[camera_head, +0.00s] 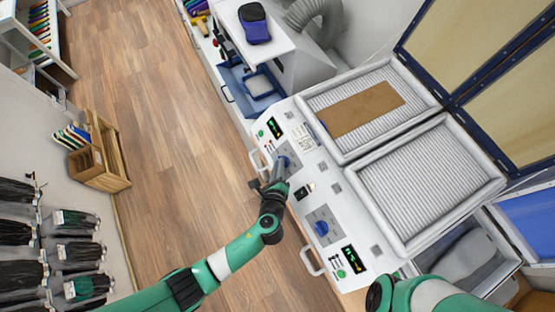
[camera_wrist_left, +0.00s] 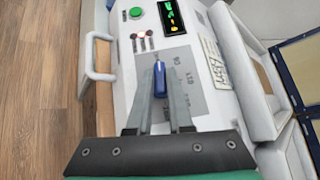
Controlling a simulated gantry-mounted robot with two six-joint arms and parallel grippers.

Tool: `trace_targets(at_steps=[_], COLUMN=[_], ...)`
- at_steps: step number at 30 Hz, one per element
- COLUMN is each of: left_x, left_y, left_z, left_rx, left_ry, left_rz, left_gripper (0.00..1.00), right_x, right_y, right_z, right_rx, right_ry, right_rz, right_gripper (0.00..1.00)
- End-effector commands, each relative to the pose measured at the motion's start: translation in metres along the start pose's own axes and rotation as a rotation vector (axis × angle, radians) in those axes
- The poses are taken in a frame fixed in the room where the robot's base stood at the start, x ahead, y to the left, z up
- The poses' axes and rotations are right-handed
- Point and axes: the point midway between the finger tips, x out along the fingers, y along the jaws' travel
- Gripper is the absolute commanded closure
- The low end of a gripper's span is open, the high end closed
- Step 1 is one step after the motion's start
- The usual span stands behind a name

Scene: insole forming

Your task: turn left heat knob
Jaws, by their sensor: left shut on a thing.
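The left heat knob (camera_head: 284,160) is blue and sits on a grey plate on the white machine's control panel. In the left wrist view the blue knob (camera_wrist_left: 159,80) stands between the two grey fingers. My left gripper (camera_head: 279,172) is at this knob and shut on it; its fingers hide part of the plate and its markings. A second blue knob (camera_head: 321,228) sits lower on the panel, apart from the gripper. My right arm comes in at the bottom right, but its gripper is out of view.
A green display (camera_head: 274,127) and a green button (camera_wrist_left: 136,13) lie beyond the knob. White handles (camera_head: 262,161) stick out from the panel's front edge. The white ribbed beds (camera_head: 430,185) lie to the right, one bearing a brown sheet (camera_head: 362,108).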

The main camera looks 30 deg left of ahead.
Motion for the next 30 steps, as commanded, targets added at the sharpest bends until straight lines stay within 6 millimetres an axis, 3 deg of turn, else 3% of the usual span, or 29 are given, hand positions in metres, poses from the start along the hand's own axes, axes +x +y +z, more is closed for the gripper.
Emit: trace_targets(at_steps=[23,24,29,30], left_x=[0.0006,0.0007,0.0006,0.0006], left_y=[-0.0008,-0.0007,-0.0009,-0.0011], left_z=[0.0000,0.0000,0.0001,0.0001], left_rx=[-0.086,-0.086,-0.085,-0.085], left_ry=[0.000,0.000,0.000,0.000], left_rz=[0.097,0.097,0.096,0.095], left_gripper=[1.00,0.80,0.51,0.51], right_x=[0.0060,0.0060,0.0061,0.0061], right_y=[0.0000,0.0000,0.0000,0.0000], right_z=[-0.0055,-0.0055,-0.0055,-0.0056], right_rx=[0.000,0.000,0.000,0.000], right_ry=[0.000,0.000,0.000,0.000], right_rz=[0.000,0.000,0.000,0.000], right_gripper=[0.00,0.00,0.00,0.00])
